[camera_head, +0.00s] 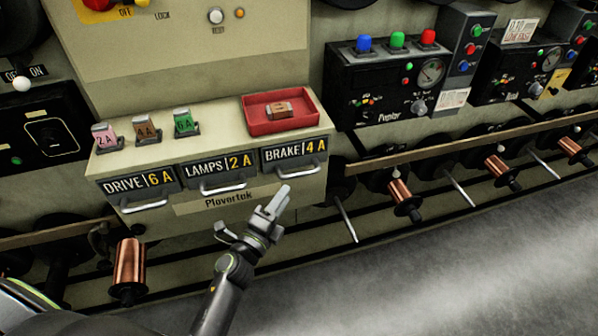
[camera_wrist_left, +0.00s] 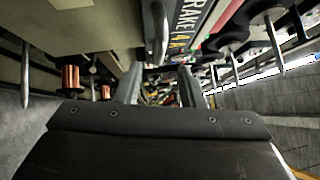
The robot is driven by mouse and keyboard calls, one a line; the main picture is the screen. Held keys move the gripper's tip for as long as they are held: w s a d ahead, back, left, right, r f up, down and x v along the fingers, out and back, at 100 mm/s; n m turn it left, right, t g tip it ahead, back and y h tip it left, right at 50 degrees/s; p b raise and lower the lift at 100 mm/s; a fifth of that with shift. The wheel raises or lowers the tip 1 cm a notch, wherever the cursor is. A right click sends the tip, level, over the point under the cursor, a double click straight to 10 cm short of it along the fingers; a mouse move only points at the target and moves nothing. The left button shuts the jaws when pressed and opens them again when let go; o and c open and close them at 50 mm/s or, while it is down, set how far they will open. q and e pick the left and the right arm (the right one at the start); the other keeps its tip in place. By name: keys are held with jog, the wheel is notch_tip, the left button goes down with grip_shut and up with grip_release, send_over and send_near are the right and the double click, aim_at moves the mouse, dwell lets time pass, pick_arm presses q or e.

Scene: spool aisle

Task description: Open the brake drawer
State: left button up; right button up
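The brake drawer (camera_head: 295,152), labelled "BRAKE 4 A", is the rightmost of three small drawers in the beige cabinet. It looks shut, level with its neighbours. Its pale bar handle (camera_head: 301,170) runs along the lower front. My left gripper (camera_head: 278,199) is just below and left of that handle, fingers pointing up toward the drawer front. In the left wrist view the two fingers (camera_wrist_left: 161,78) stand apart with nothing between them. The handle (camera_wrist_left: 160,32) shows beyond their tips, beside the BRAKE label (camera_wrist_left: 186,30). I see no contact. My right gripper is not in view.
The lamps drawer (camera_head: 220,171) and drive drawer (camera_head: 138,187) are left of it, both shut. A red tray (camera_head: 305,122) holding a brown fuse, plus several coloured fuses, sits on the cabinet top. Copper spools (camera_head: 129,262) and rods project below and right. The floor in front is clear.

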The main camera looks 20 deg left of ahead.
aim_at(299, 175)
pick_arm(q)
jog(key=x, duration=0.8)
jog(key=shift+w+d, duration=0.1)
jog(key=shift+w, duration=0.2)
grip_shut()
